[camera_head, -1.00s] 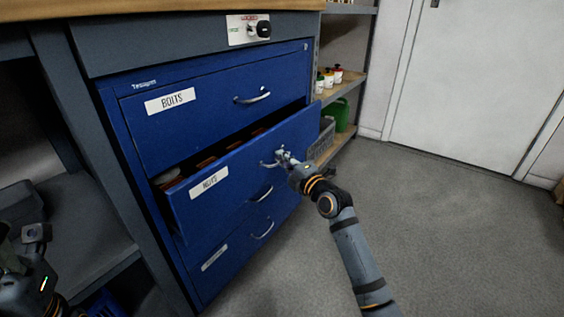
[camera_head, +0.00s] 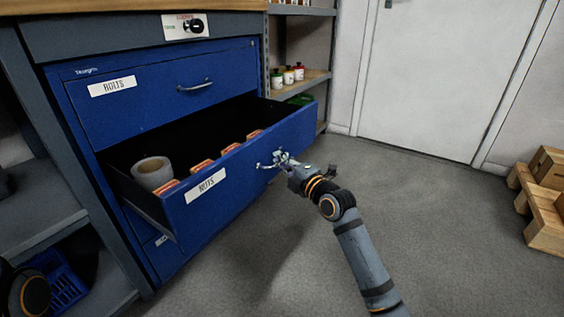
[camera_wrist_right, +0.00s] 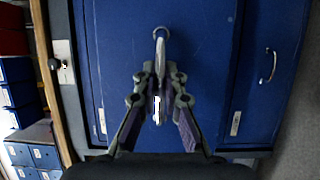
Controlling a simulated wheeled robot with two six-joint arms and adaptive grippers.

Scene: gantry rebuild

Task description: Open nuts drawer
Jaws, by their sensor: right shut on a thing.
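The blue nuts drawer (camera_head: 246,157), with a white NUTS label, is pulled well out of the blue cabinet in the head view. Inside it are a grey ring-shaped roll (camera_head: 153,173) and several orange-red boxes (camera_head: 202,168). My right gripper (camera_head: 273,163) is at the drawer's front, shut on its metal handle. The right wrist view shows the gripper's fingers (camera_wrist_right: 158,95) closed around the handle (camera_wrist_right: 160,48), with the blue front behind. My left gripper is not in view; only a dark part of my left arm shows at the lower left corner.
The bolts drawer (camera_head: 150,93) above is shut. A shelf unit (camera_head: 300,80) with small jars stands behind the cabinet. A white door (camera_head: 430,75) is at the back, and wooden crates (camera_head: 545,200) are at right. The grey floor in front is clear.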

